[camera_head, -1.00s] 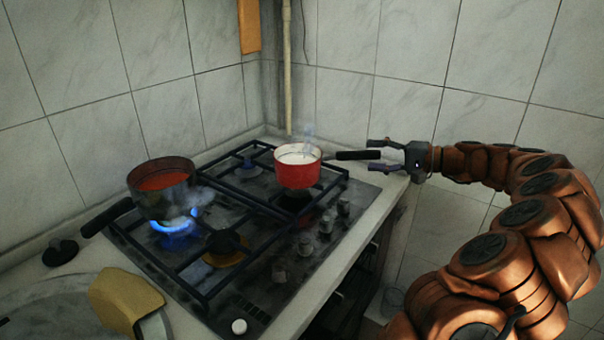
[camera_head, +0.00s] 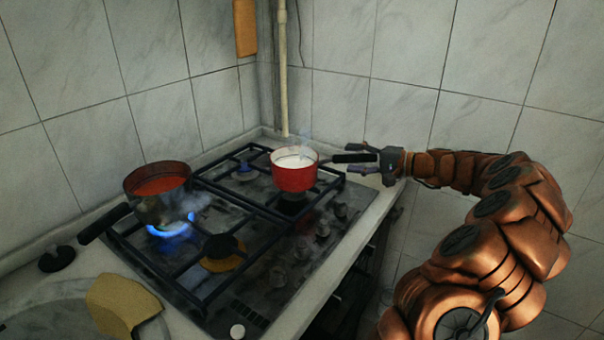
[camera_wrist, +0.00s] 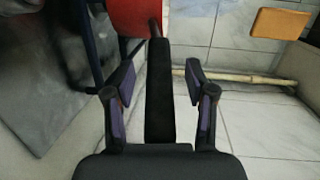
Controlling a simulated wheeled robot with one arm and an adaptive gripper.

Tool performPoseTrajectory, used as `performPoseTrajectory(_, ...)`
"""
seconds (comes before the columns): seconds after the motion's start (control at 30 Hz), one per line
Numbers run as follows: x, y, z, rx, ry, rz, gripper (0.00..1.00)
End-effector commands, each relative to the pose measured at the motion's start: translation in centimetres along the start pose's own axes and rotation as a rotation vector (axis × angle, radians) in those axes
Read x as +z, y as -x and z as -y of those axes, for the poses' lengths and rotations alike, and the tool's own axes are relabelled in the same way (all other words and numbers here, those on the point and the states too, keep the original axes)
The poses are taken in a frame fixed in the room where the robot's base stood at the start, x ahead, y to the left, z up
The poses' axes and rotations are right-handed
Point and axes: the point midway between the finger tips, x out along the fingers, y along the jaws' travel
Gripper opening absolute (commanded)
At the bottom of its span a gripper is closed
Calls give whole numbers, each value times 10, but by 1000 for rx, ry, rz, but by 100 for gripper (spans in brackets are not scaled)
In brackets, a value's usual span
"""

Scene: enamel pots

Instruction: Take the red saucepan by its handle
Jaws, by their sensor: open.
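The red saucepan (camera_head: 294,175) holds a white liquid and steams on the back right of the hob. Its black handle (camera_head: 352,157) points right, toward my arm. My gripper (camera_head: 368,158) is open, with its fingers on either side of the handle's outer part. In the wrist view the handle (camera_wrist: 159,88) runs between the two spread fingertips (camera_wrist: 160,78), with a gap on each side. A bit of the red pan (camera_wrist: 130,15) shows at the top there.
A dark pot with red contents (camera_head: 160,196) stands over a lit blue flame (camera_head: 171,230) at the left, its handle pointing left. A tan cloth (camera_head: 122,302) lies at the front left. The tiled wall and a vertical pipe (camera_head: 283,75) stand behind the hob (camera_head: 262,270).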

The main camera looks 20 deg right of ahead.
Motion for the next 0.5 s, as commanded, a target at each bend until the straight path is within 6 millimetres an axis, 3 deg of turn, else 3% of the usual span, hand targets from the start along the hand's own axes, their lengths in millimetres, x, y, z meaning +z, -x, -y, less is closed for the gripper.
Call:
performPoseTrajectory(0.1,1,-10,0,0,-1,2,55)
performPoseTrajectory(0.3,0,-10,0,0,-1,1,55)
performPoseTrajectory(0.5,0,-10,-1,0,-1,1,35)
